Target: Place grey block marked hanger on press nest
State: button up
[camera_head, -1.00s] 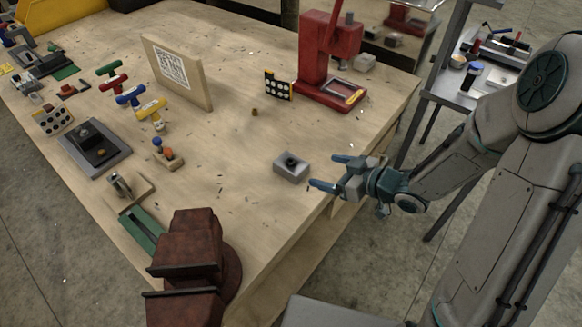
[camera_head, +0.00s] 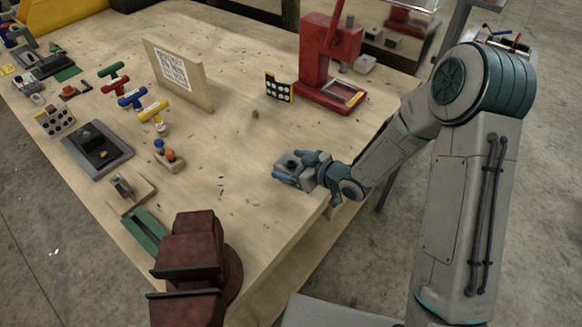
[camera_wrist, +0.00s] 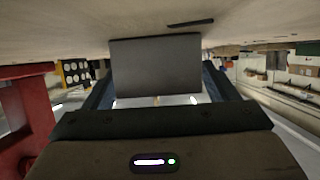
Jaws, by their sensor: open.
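A dotted black panel (camera_head: 279,87) stands left of the press. An upright board with a printed code (camera_head: 178,75) is behind centre. A dark red vise (camera_head: 195,260) sits at the front edge. Coloured handles and fixtures fill the left side. Table between block and press is mostly clear.

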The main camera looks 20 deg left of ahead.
jog(key=c, duration=1.2)
jog(key=shift+c, duration=0.9)
jog(key=shift+r, duration=0.2)
